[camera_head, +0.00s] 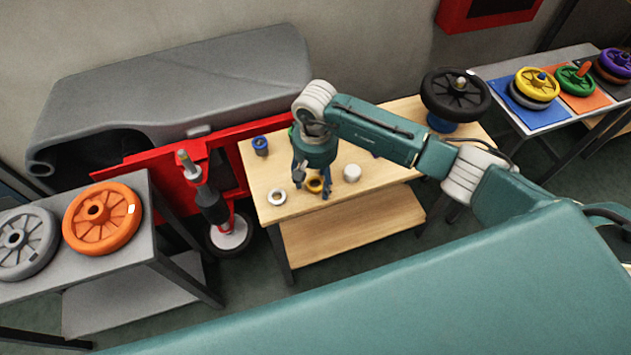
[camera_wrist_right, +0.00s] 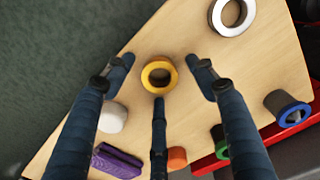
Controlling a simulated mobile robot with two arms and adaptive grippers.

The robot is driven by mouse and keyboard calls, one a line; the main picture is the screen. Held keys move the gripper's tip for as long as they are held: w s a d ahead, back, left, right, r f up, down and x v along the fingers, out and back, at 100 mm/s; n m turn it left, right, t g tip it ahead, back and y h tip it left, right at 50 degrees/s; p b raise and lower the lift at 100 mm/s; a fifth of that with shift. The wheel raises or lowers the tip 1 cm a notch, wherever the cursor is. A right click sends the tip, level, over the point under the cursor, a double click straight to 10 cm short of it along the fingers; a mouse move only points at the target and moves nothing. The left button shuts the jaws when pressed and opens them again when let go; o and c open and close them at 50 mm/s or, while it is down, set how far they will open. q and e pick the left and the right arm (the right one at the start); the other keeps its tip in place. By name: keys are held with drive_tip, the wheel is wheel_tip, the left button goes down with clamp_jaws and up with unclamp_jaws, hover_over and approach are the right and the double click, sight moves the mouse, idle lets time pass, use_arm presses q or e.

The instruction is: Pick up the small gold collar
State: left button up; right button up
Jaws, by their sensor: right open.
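The small gold collar (camera_head: 315,184) lies flat on the wooden table (camera_head: 400,172), near its front edge. It also shows in the right wrist view (camera_wrist_right: 159,75) as a gold ring with a dark hole. My right gripper (camera_head: 313,190) is above the collar and points down. In the right wrist view its fingers (camera_wrist_right: 160,80) are spread around the collar, apart from it, with nothing held. In the head view the fingers partly hide the collar. I cannot tell the exact height of the fingertips over the table. My left gripper is in neither view.
On the same table are a silver ring (camera_head: 277,197), a white round piece (camera_head: 352,173), a blue-topped grey cylinder (camera_head: 261,146) and a black wheel (camera_head: 455,95). A purple block (camera_wrist_right: 118,160) shows in the wrist view.

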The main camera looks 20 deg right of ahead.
drive_tip(key=c, duration=1.4)
